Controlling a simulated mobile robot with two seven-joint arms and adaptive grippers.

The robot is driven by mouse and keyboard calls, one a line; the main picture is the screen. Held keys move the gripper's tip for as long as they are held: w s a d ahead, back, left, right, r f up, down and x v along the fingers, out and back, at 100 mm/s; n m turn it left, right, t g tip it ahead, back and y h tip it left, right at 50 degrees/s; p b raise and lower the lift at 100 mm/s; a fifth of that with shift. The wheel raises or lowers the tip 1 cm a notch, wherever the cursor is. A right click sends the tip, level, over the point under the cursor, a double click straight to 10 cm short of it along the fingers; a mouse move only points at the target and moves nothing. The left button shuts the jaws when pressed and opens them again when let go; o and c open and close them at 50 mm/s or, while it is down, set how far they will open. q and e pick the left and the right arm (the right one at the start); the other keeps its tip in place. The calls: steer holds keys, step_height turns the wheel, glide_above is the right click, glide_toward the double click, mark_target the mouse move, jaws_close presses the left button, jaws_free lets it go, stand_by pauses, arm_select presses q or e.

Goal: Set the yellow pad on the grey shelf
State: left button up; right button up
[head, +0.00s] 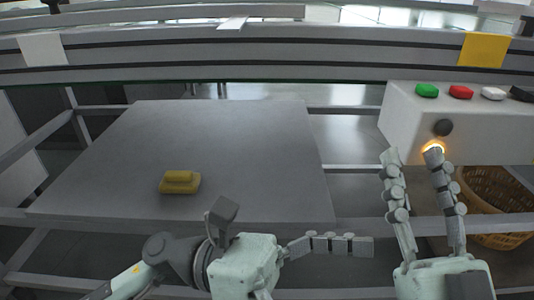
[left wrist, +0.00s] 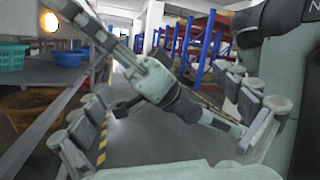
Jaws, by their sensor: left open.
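A yellow pad (head: 180,182), a small block with a raised ridge on top, lies on the flat grey shelf (head: 230,135), towards its front. My left gripper (head: 297,230) is open and empty in the head view, over the shelf's front edge, right of the pad and apart from it. Its spread fingers (left wrist: 165,130) also frame the left wrist view, with nothing between them. My right gripper (head: 413,158) has its fingers apart and pointing up, with nothing between them. Its tips are in front of the control box's lower left part. The pad is not visible in the left wrist view.
A white control box (head: 410,120) carries green, red and white buttons, a dark knob and a lit orange ring. A wicker basket (head: 495,200) stands below it. A grey rail (head: 270,58) with white and yellow patches crosses the back. Much of the shelf is bare.

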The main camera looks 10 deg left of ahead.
arm_select(q)
step_height(320, 180, up, 7)
steer(key=w+a+n+t+h, duration=0.2)
steer(key=w+n+t+h, duration=0.15)
steer(key=n+t, duration=0.6)
steer(key=w+a+m+t+y, duration=0.2)
steer(key=m+t+y, duration=0.3)
steer(key=m, duration=0.6)
steer(key=w+a+m+t+y, duration=0.3)
steer(key=a+m+t+y, duration=0.2)
steer(key=m, duration=0.7)
steer(key=w+a+f+m+t+y, duration=0.1)
steer(key=m+t+y, duration=0.4)
steer(key=m, duration=0.6)
steer(key=shift+w+a+y, duration=0.55)
steer(key=shift+w+a, duration=0.2)
steer(key=shift+a, duration=0.5)
steer(key=shift+f+m, duration=0.1)
steer(key=shift+m, duration=0.15)
